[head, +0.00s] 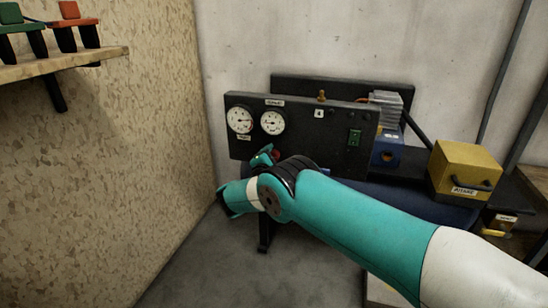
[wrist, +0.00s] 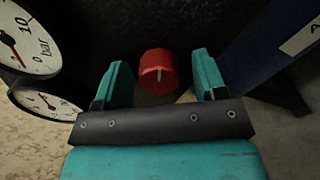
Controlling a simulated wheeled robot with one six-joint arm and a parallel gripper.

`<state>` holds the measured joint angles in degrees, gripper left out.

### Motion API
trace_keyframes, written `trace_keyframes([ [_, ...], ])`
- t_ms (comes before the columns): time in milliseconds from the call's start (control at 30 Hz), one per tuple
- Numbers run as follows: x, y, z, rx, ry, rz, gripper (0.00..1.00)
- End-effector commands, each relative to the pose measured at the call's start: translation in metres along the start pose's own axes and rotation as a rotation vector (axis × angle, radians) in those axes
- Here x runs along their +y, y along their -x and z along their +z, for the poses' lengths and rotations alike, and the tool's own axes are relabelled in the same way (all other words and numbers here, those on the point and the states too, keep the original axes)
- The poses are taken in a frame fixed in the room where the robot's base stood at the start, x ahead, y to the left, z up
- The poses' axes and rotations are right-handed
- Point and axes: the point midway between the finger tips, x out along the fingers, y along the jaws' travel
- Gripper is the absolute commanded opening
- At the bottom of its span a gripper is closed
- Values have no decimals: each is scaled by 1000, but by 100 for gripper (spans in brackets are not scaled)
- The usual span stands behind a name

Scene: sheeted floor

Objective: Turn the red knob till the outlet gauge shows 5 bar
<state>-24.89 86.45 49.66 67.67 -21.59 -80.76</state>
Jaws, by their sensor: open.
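In the head view, the knob (head: 275,154) shows partly behind my gripper (head: 262,155), low on the dark panel. Two white round gauges, a left one (head: 239,120) and a right one (head: 272,122), are on the panel's left side. Their small labels are hard to read. In the wrist view, a large gauge (wrist: 22,38) marked in bar is cut off; its reading is unclear.
The dark panel (head: 305,128) carries a green switch (head: 355,137). A blue box (head: 387,150) and a yellow box (head: 465,170) stand to the right. A wooden shelf (head: 60,65) juts from the left wall. Grey floor (head: 200,270) is clear at lower left.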

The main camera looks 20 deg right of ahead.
Motion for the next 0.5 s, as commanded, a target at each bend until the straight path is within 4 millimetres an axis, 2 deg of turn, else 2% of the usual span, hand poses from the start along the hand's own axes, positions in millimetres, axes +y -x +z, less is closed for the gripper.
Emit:
trace_keyframes([
  [133, 1, 1, -2, 2, 0, 1, 65],
  [167, 1, 1, -2, 2, 0, 1, 60],
  [300, 1, 1, -1, 2, 0, 1, 28],
  [367, 1, 1, -1, 1, 0, 0, 16],
  [500, 0, 0, 0, 0, -2, 0, 16],
])
